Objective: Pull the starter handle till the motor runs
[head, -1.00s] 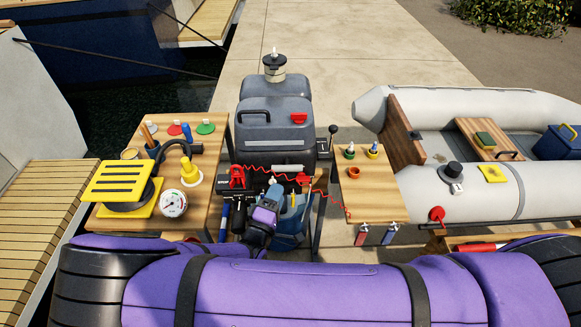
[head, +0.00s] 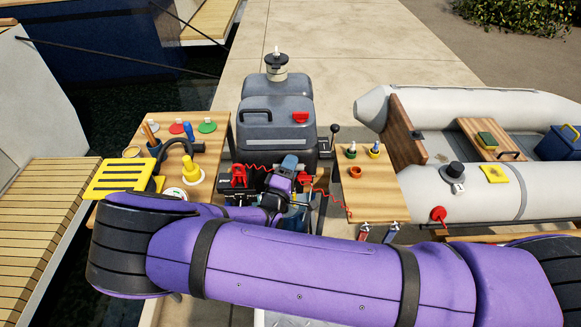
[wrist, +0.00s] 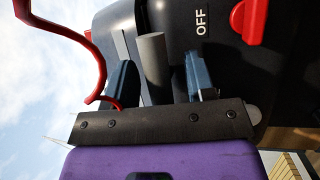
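The grey outboard motor (head: 275,135) stands upright in the middle of the head view, and its dark casing (wrist: 225,80) fills much of the wrist view. A grey bar, which looks like the starter handle (wrist: 153,62), stands out between my fingers in the wrist view. My gripper (wrist: 162,80) has its two blue fingers on either side of this bar, with visible gaps to it. In the head view my gripper (head: 289,162) is at the motor's front and hides the handle. A red switch (wrist: 252,18) beside the word OFF is close by.
A red cord (wrist: 92,50) curls near my gripper, and a red clip (head: 238,175) is left of it. A wooden table (head: 215,130) with tools and a yellow vented piece (head: 120,178) is left. A small wooden board (head: 370,190) and a grey dinghy (head: 460,195) are right.

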